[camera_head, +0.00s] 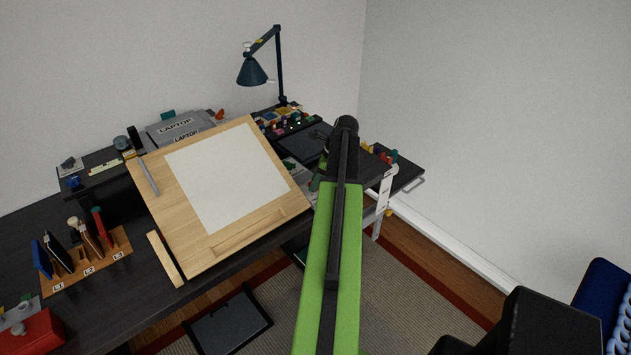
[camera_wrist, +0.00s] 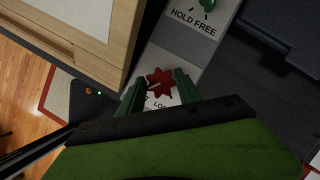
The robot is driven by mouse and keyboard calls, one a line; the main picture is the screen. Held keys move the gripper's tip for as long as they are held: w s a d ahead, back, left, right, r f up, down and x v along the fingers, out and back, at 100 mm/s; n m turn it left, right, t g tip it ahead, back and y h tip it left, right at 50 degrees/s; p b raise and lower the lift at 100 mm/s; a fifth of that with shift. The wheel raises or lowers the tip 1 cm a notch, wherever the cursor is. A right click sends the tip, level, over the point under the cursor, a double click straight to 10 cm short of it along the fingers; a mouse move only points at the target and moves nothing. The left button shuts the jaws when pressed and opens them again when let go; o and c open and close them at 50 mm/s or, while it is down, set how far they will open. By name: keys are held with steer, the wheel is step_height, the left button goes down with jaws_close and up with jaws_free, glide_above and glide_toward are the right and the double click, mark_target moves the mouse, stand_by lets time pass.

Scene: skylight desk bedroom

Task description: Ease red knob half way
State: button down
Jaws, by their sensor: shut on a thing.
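The red knob (camera_wrist: 160,82) has a lobed, star-like shape and shows in the wrist view on a pale labelled plate (camera_wrist: 160,101). My gripper (camera_wrist: 160,88) has its two dark green fingers on either side of the knob, shut on it. Lettering on the plate is partly hidden by my fingers. A green knob (camera_wrist: 207,4) sits farther up by a "HOLD FREE" label (camera_wrist: 193,22). In the head view my green arm reaches over the desk's right part, and it hides the red knob and my fingertips.
A tilted wooden drawing board (camera_head: 285,190) with a white sheet stands left of my arm; its edge is close to my gripper in the wrist view. A lamp (camera_head: 253,72) and laptops (camera_head: 175,128) stand behind. A rack (camera_head: 125,245) is at the left.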

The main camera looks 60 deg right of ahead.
steer(key=n+g+y, duration=0.1)
steer(key=n, duration=0.3)
steer(key=shift+w+d, duration=0.1)
steer(key=shift+d, duration=0.1)
steer(key=shift+n+g+y, duration=0.4)
steer(key=shift+n+y, duration=0.1)
steer(key=shift+n, duration=1.1)
steer(key=c, duration=0.8)
jaws_free()
steer(key=shift+c, duration=0.2)
steer(key=shift+r, duration=0.1)
steer(key=p+v, duration=1.6)
steer(key=v, duration=0.1)
